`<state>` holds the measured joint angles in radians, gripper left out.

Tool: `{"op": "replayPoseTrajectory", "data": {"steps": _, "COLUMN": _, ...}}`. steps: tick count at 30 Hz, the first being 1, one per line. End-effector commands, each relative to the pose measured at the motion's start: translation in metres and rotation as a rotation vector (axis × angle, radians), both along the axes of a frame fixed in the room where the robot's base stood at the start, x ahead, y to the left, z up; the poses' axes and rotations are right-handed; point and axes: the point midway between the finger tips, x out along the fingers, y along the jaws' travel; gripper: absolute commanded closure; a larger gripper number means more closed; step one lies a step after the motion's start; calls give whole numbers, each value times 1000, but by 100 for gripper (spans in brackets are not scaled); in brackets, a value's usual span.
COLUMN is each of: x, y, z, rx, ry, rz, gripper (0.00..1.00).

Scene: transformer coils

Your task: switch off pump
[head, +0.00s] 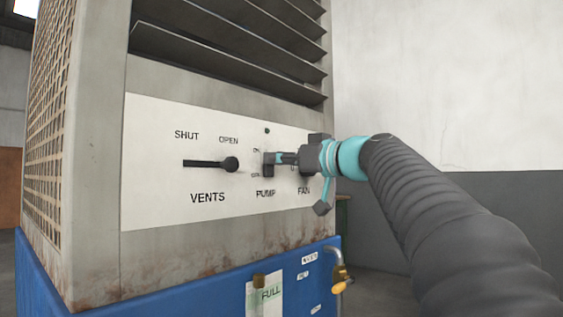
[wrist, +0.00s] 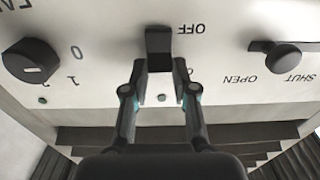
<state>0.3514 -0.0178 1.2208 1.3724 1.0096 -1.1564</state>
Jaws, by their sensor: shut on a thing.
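The pump switch (head: 268,168) is a small black lever on the white control panel (head: 150,130), above the word PUMP. In the wrist view, which is upside down, the black switch (wrist: 158,40) stands beside the OFF label. My gripper (head: 282,158) reaches in from the right. Its two fingertips (wrist: 160,75) are closed on the switch, one on each side of its end.
The fan knob (wrist: 30,60) is on the other side, mostly hidden by my gripper in the head view. Louvres (head: 230,50) jut out above the panel. A blue tank (head: 180,290) with a brass valve (head: 340,278) is below.

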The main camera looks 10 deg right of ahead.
Motion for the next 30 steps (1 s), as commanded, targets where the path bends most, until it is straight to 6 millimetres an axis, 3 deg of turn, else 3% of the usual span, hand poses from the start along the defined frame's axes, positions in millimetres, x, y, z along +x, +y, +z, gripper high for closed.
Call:
{"op": "replayPoseTrajectory", "data": {"steps": 8, "x": 1, "y": -1, "z": 0, "rx": 1, "ry": -1, "rz": -3, "gripper": 100}}
{"op": "replayPoseTrajectory", "data": {"steps": 9, "x": 1, "y": -1, "z": 0, "rx": 1, "ry": -1, "rz": -3, "gripper": 63}}
{"op": "replayPoseTrajectory", "data": {"steps": 11, "x": 1, "y": -1, "z": 0, "rx": 1, "ry": -1, "rz": -3, "gripper": 48}}
{"op": "replayPoseTrajectory", "data": {"steps": 23, "x": -3, "y": -3, "z": 0, "rx": -1, "ry": -1, "rz": -1, "gripper": 48}}
{"op": "replayPoseTrajectory", "data": {"steps": 30, "x": -31, "y": -24, "z": -2, "rx": 0, "ry": 0, "rz": -4, "gripper": 48}}
